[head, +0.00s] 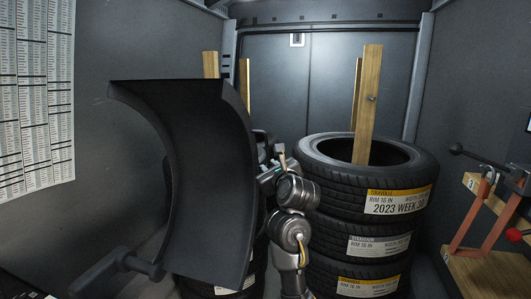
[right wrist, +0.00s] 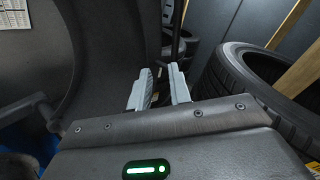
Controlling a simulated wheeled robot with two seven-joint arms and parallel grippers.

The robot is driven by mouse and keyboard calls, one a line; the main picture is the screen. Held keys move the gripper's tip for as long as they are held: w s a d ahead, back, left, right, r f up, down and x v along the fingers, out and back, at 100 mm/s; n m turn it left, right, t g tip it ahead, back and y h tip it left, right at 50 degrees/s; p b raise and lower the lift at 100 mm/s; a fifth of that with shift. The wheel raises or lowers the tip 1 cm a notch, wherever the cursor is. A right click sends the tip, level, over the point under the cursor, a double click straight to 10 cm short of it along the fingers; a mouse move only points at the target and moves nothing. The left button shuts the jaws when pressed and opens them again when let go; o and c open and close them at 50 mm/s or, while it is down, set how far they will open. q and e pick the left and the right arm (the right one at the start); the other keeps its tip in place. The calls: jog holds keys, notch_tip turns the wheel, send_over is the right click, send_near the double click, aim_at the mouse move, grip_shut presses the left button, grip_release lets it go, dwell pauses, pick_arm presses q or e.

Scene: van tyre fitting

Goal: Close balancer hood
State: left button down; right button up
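The balancer hood (head: 205,150), a large black curved shell, stands raised at centre-left in the head view. A black bar (head: 120,268) shows at its lower left. The hood's dark curved surface (right wrist: 105,50) also fills the upper left of the right wrist view. My right gripper (head: 270,175) is at the hood's right edge, partly hidden. In the right wrist view its two pale fingers (right wrist: 159,72) are apart with a narrow dark gap. I cannot tell whether the hood's edge lies between them. My left gripper is not in view.
A stack of tyres (head: 370,200) with wooden posts (head: 367,105) stands close to the right of my right arm. A bench with a red clamp (head: 475,215) is at far right. A chart (head: 35,95) hangs on the left wall.

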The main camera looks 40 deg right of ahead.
aim_at(267, 146)
jog(key=w+d+r+m, duration=0.1)
jog(key=w+r, duration=0.1)
jog(key=w+d+r+m, duration=0.1)
jog(key=d+r, duration=0.1)
jog(key=shift+w+m+t+h+b, duration=0.3)
jog(key=shift+w+m+b, duration=0.05)
jog(key=shift+m, duration=0.05)
jog(key=p+x, duration=0.1)
jog(key=x, duration=0.4)
jog(key=shift+p, duration=0.4)
jog(key=shift+w+d+f, duration=0.1)
jog(key=shift+w+d, duration=0.05)
jog(key=shift+w, duration=0.25)
grip_shut()
jog(key=shift+d, duration=0.1)
